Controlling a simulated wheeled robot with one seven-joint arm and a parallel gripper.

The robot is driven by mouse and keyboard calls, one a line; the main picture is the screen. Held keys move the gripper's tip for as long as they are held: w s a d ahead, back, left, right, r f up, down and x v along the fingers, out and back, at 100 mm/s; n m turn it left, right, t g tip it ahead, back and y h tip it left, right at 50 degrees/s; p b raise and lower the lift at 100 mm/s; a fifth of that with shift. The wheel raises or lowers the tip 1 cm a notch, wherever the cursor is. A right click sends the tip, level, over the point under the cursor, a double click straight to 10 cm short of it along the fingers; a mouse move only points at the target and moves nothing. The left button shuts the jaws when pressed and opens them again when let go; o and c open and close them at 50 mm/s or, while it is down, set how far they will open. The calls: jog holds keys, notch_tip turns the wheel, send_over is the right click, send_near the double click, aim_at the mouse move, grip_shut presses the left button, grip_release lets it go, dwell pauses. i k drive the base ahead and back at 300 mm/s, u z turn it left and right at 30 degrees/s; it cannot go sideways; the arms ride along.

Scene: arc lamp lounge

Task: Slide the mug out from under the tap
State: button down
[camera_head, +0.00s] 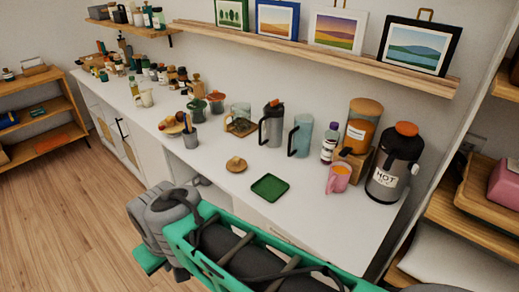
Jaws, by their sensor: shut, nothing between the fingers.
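A pink mug (339,179) stands upright near the right end of the white counter, with an orange-coloured inside. It is close in front of a tall dispenser (360,133) with amber contents, a wooden lid and a wooden base. My grey and teal arm (165,218) is folded low in front of the counter, well apart from the mug. I cannot make out my gripper's fingers.
A dark flask (395,167) marked HOT stands just right of the mug. A labelled bottle (329,143) and a blue pitcher (300,136) stand to its left. A green tray (270,187) lies nearer the front edge. Bare counter lies between tray and mug.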

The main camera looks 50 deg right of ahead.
aim_at(340, 172)
jog(key=u, duration=0.05)
jog(key=k, duration=0.8)
jog(key=u, duration=1)
jog(key=i, duration=0.8)
jog(key=z, duration=2.9)
jog(key=i, duration=0.5)
jog(key=z, duration=0.6)
